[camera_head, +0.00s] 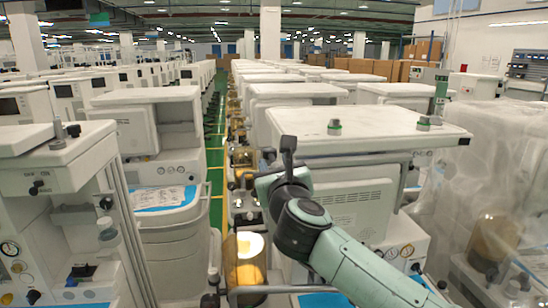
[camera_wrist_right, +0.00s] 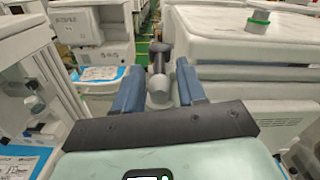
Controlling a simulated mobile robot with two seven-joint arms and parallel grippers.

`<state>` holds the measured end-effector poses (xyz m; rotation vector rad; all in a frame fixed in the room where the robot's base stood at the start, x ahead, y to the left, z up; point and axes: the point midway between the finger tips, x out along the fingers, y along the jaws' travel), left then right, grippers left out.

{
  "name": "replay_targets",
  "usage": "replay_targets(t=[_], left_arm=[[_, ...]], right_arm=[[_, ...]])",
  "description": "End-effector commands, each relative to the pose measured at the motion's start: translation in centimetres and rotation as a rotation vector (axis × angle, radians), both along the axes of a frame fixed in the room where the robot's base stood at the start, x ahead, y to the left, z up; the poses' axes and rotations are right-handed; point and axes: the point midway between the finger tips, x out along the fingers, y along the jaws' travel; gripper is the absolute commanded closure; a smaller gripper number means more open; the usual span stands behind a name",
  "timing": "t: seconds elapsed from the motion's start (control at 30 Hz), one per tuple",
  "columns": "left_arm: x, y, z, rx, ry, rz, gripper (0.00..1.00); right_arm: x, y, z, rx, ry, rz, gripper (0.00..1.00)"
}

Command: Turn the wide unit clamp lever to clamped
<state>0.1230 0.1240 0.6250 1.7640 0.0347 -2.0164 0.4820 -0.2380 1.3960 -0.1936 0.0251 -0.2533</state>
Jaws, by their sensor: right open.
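The clamp lever (camera_wrist_right: 160,60), dark grey with a paler rounded end, shows between my fingers in the right wrist view. It is by the left side of the wide white unit (camera_head: 365,133). My right gripper (camera_head: 279,152) is at the unit's left front edge in the head view; it also shows in the right wrist view (camera_wrist_right: 158,88). Its two blue fingers stand apart, one on each side of the lever, with a gap visible beside it. I cannot tell whether either finger touches it. In the head view the gripper largely hides the lever. My left gripper is not in view.
A white cart (camera_head: 150,130) stands to the left, across a green aisle (camera_head: 215,150). A plastic-wrapped unit (camera_head: 500,170) is close on the right.

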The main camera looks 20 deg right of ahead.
Motion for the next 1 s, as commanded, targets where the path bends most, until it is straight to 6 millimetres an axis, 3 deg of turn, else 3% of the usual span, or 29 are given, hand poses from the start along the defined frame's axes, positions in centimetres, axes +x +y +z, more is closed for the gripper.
replay_targets(t=[0.2, 0.47, 0.5, 0.6, 0.63, 1.0], left_arm=[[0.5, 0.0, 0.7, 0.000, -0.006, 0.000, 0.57], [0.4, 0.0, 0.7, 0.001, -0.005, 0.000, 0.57], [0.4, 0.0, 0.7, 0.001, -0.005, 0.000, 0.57], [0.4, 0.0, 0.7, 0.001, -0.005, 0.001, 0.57], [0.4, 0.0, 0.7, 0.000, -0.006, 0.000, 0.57], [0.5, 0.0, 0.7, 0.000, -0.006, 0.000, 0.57]], right_arm=[[1.7, -0.4, 0.0, 0.000, 0.000, 0.001, 0.60], [1.8, -0.5, 0.0, -0.001, 0.000, 0.000, 0.60], [1.8, -0.5, 0.0, -0.001, 0.000, 0.000, 0.63], [1.8, -0.4, 0.0, -0.001, 0.000, 0.001, 0.96], [1.8, -0.5, 0.0, -0.001, 0.000, 0.000, 1.00], [1.9, -0.5, 0.0, -0.002, 0.000, -0.012, 1.00]])
